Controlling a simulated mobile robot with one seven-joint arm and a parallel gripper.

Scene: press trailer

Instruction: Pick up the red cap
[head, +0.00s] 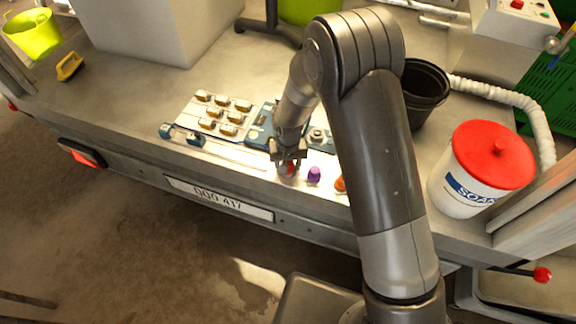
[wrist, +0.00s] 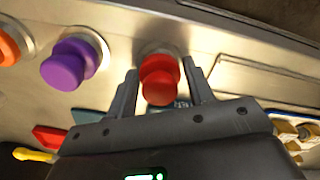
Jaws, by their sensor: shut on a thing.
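The red cap (wrist: 160,80) is between the two fingers of my gripper (wrist: 162,95) in the wrist view. My gripper is shut on it. A round metallic piece shows right behind the cap; I cannot tell whether they touch. In the head view the red cap (head: 288,168) is partly hidden under my gripper (head: 288,160), near the front edge of the trailer bed. A purple cap (head: 314,175) stands just to its right, and an orange cap (head: 340,184) is farther right, partly hidden by my arm.
A board with several metal pieces (head: 222,113) lies left of my gripper. A blue tool (head: 181,134) lies near the front edge.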

